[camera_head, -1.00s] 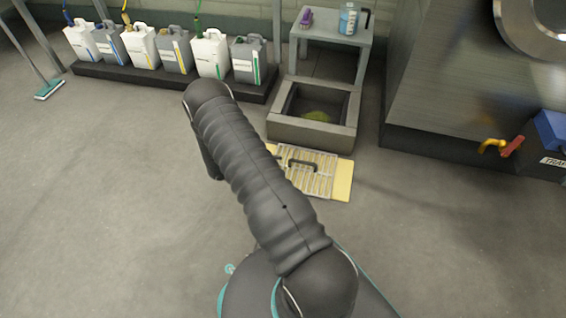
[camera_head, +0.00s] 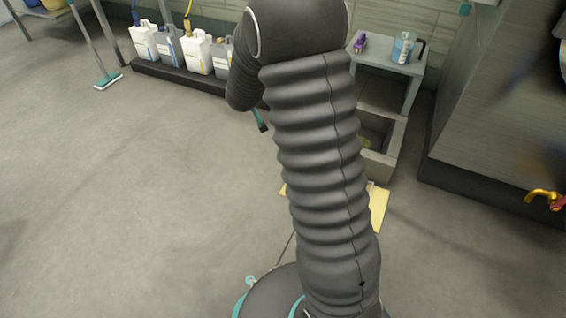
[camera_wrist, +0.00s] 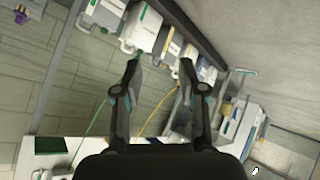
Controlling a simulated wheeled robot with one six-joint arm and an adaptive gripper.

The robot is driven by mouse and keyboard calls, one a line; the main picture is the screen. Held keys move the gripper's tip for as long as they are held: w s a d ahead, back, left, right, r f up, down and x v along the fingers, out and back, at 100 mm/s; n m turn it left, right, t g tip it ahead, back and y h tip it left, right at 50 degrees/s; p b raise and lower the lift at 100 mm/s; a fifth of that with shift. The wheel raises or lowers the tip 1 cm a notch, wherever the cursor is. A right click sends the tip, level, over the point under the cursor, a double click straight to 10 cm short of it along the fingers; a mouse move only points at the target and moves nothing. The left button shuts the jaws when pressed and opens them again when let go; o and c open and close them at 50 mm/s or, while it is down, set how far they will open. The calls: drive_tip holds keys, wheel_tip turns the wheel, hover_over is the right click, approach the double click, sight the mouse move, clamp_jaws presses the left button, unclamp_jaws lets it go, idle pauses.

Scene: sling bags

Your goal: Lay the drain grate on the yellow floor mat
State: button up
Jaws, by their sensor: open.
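The yellow floor mat (camera_head: 381,206) lies on the floor in front of the concrete basin in the head view. My arm covers most of it, and only its right end and a sliver at the left show. The drain grate is hidden behind my arm now; a second ago it showed lying on the mat. My gripper (camera_wrist: 160,66) is open in the wrist view, its two fingers apart with nothing held between them. It points toward the jugs and wall, away from the mat.
Several jugs (camera_head: 196,52) stand on a low dark plinth by the wall. The concrete basin (camera_head: 378,166) has a grey stand (camera_head: 392,66) behind it, with a blue-labelled bottle (camera_head: 403,47) and purple item (camera_head: 360,43). A steel machine (camera_head: 495,110) stands right.

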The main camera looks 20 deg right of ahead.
drive_tip(key=s+a+r+y, duration=0.3)
drive_tip(key=s+a+r, duration=0.2)
drive_tip(key=s+r, duration=0.25)
drive_tip(key=s+a+r+y, duration=0.2)
drive_tip(key=s+a+r, duration=0.2)
drive_tip(key=s+r, duration=0.35)
drive_tip(key=s+d+m+g+h, duration=0.1)
drive_tip(key=s+d+g, duration=0.1)
drive_tip(key=s, duration=2.3)
drive_tip(key=shift+s+r+g, duration=0.3)
drive_tip(key=shift+g, duration=0.6)
drive_tip(key=shift+d, duration=0.1)
